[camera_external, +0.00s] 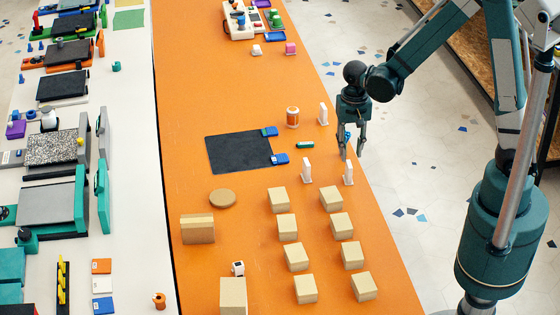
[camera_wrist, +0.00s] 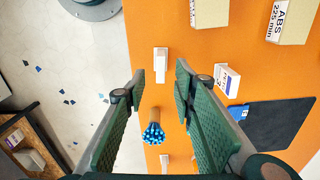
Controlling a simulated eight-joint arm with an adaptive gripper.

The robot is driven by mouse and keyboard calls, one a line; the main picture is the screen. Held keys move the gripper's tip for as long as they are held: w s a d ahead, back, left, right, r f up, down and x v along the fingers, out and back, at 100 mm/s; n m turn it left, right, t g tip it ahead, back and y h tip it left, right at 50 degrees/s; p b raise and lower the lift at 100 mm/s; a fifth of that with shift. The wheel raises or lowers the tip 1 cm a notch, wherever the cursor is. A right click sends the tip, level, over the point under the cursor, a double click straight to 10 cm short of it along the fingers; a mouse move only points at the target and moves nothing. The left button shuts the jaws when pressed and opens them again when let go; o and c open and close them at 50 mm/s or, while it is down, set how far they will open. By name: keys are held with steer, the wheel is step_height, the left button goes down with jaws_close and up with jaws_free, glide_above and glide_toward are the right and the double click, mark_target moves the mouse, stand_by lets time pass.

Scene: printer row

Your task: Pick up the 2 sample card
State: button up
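My gripper (camera_external: 352,156) is open and empty, pointing down over the right side of the orange table. In the wrist view its fingers (camera_wrist: 160,68) frame a small white upright card (camera_wrist: 160,60), which stands apart from them below. In the external view this card (camera_external: 348,173) stands just in front of the fingertips. A second white card (camera_external: 306,171) stands to its left; in the wrist view its face (camera_wrist: 227,80) bears print too small to read. A third white card (camera_external: 323,114) stands farther back. I cannot tell which card bears the 2.
Several tan boxes (camera_external: 331,197) stand in front.

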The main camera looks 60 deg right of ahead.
mark_target(349, 164)
steer(key=shift+f, duration=1.05)
steer(key=shift+f, duration=0.15)
steer(key=shift+w+f+b, duration=0.1)
steer(key=shift+f+b, duration=0.45)
steer(key=shift+f, duration=1.9)
jaws_close()
